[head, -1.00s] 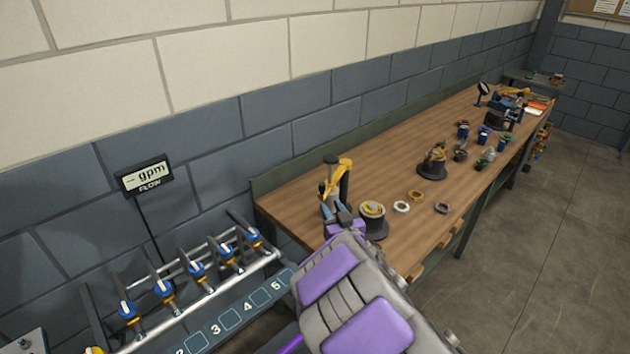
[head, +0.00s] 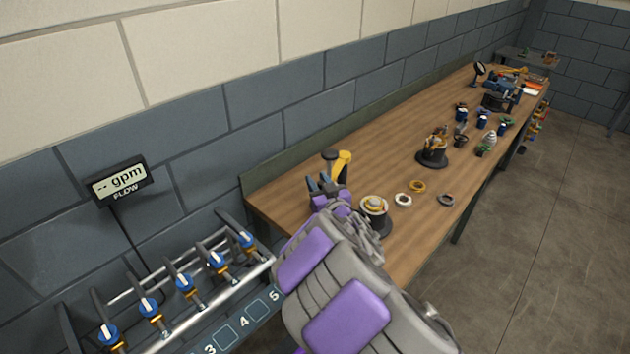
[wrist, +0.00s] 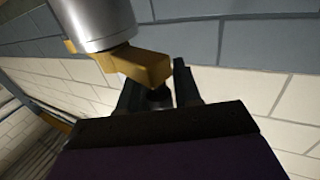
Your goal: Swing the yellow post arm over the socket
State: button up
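The yellow post arm (head: 343,158) stands near the bench's left end, by a dark-capped post. My gripper (head: 325,183) is raised in front of it and hides its lower part. In the wrist view, the yellow arm (wrist: 142,66) crosses above the fingers beside a silver cylinder. The gripper's dark fingers (wrist: 158,82) are apart. A dark knob (wrist: 158,98) shows between them; I cannot tell whether they touch it. A round casing (head: 374,204), apparently the socket, sits on a dark base to the right, partly behind my arm.
A white ring (head: 403,199), a yellow ring (head: 417,186) and a grey ring (head: 446,200) lie right of the casing. A black-based assembly (head: 433,150) stands farther along the bench (head: 385,155). A valve rack (head: 185,285) is at lower left, below a flow display (head: 119,181).

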jog(key=shift+s+d+r, duration=0.1)
jog(key=shift+d+r, duration=0.05)
jog(key=shift+d, duration=0.35)
jog(key=shift+c, duration=0.7)
jog(key=shift+a, duration=0.25)
jog(key=c, duration=0.3)
jog(key=shift+a+f, duration=0.2)
jog(key=shift+a, duration=0.2)
grip_shut()
jog(key=shift+d, duration=0.15)
jog(key=shift+d, duration=0.15)
